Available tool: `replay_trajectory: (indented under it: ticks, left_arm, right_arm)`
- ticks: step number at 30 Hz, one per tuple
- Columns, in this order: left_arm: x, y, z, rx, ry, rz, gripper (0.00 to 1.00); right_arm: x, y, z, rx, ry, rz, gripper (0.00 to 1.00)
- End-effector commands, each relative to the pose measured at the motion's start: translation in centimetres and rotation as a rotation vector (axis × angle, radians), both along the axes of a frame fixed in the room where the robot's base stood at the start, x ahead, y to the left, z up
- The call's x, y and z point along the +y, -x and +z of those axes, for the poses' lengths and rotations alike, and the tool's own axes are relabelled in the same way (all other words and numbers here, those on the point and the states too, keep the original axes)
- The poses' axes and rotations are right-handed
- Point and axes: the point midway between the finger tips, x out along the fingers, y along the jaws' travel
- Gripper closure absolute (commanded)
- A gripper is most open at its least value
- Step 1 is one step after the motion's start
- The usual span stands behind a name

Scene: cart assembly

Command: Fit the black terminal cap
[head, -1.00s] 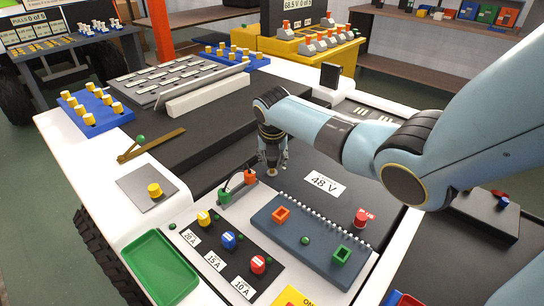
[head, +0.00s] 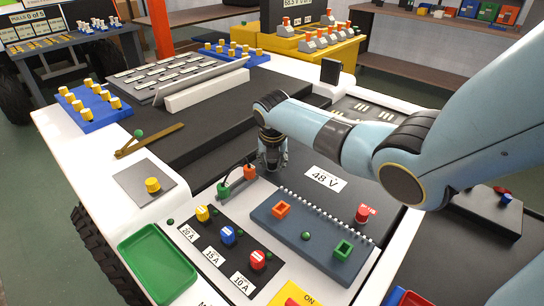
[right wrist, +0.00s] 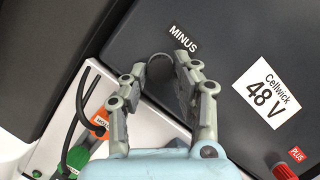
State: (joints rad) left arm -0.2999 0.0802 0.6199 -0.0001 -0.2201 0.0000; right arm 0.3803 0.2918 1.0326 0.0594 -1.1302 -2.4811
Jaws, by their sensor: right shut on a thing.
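My right gripper (head: 272,167) points down at the far left part of the dark 48 V battery (head: 300,195). In the right wrist view the fingers (right wrist: 158,64) are shut around a dark, rounded thing (right wrist: 161,76), which looks like the black terminal cap. It is beside the MINUS label (right wrist: 183,39). It is dark against the dark battery, so I cannot tell whether it sits on the terminal. A red cap (head: 362,214) is at the PLUS corner of the battery. My left gripper is not in view.
A green and orange connector pair with black cables (head: 236,183) stands just left of my right gripper. A blue-grey block (head: 315,234) with a spiral edge, a fuse panel (head: 228,237) and a green tray (head: 157,264) lie nearer. The battery top around the 48 V label is clear.

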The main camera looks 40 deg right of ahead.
Motion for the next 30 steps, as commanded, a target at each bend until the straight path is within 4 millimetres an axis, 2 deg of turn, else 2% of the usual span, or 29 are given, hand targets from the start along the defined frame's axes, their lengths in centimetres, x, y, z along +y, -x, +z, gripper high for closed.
replay_trajectory:
  ticks: [8, 9, 15, 25, 30]
  left_arm:
    - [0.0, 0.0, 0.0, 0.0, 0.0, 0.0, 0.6]
    - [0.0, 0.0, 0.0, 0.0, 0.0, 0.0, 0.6]
    - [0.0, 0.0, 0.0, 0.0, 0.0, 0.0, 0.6]
    - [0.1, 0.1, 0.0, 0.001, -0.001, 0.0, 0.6]
    - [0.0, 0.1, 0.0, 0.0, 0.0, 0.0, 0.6]
  right_arm:
    - [0.0, 0.0, -0.1, 0.001, -0.001, 0.0, 1.0]
    - [0.0, 0.1, -0.1, 0.001, -0.001, 0.0, 0.69]
    - [0.0, 0.0, -0.1, 0.001, -0.001, 0.0, 0.45]
    - [0.1, 0.1, 0.2, 0.001, -0.001, 0.0, 0.45]
    - [0.5, 0.6, 2.0, -0.001, 0.0, 0.001, 0.45]
